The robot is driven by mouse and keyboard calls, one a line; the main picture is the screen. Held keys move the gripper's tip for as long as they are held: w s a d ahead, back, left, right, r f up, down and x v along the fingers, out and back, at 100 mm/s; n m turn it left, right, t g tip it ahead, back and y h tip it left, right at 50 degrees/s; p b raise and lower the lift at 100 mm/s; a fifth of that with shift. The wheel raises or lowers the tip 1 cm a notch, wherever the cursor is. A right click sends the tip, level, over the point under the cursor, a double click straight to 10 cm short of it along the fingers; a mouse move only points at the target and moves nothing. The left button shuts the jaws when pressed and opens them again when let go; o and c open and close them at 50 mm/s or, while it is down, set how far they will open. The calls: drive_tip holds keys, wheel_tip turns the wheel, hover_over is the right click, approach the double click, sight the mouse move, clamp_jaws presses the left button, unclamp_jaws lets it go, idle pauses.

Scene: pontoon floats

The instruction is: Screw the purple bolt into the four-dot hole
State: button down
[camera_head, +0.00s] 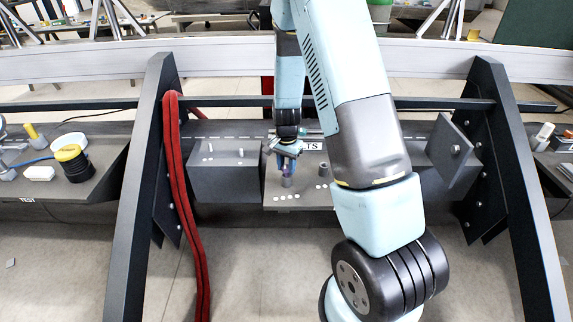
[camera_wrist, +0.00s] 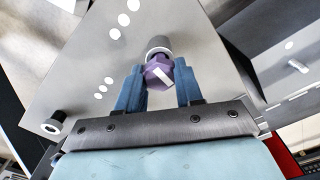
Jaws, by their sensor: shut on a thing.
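The purple bolt (camera_wrist: 158,72) is between the two blue fingers of my gripper (camera_wrist: 160,85) in the wrist view. The fingers are shut on it. Its head shows a white mark. The bolt lines up with a round grey collar (camera_wrist: 159,47) on the grey plate (camera_wrist: 75,65); how deep it sits in it is hidden. In the head view my gripper (camera_head: 287,152) points down over this collar (camera_head: 287,182), with a row of four white dots (camera_head: 287,198) in front of it. A second collar (camera_head: 323,170) stands to the right, near another row of dots; it also shows in the wrist view (camera_wrist: 53,124).
A grey block (camera_head: 225,183) with small white pegs stands left of the plate. A tilted grey plate (camera_head: 452,155) with a bolt is at right. Dark slanted posts (camera_head: 145,190) flank the work area, and a red hose (camera_head: 181,200) hangs by the left one.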

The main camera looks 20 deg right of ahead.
sight(287, 166)
drive_tip(key=shift+f, duration=0.95)
drive_tip(key=c, duration=0.7)
unclamp_jaws()
drive_tip(key=shift+o, duration=0.2)
drive_tip(key=shift+r, duration=0.1)
wheel_tip(287, 166, up, 14)
drive_tip(key=shift+f, duration=0.2)
drive_tip(key=s+r+n+t, duration=0.1)
drive_tip(key=s+r+n, duration=0.1)
drive_tip(key=s+r, duration=0.5)
drive_tip(key=s+r+n+t, duration=0.1)
drive_tip(key=s+r+n, duration=0.15)
drive_tip(key=r, duration=0.75)
drive_tip(key=s+r+n+t, duration=0.1)
drive_tip(key=s+r, duration=0.3)
drive_tip(key=s, duration=0.5)
drive_tip(key=s+r+n+t, duration=0.2)
drive_tip(key=s+r+n, duration=0.2)
drive_tip(key=s, duration=0.5)
drive_tip(key=shift+s+r+t, duration=0.3)
drive_tip(key=shift+s+r, duration=0.05)
drive_tip(key=shift+r, duration=0.25)
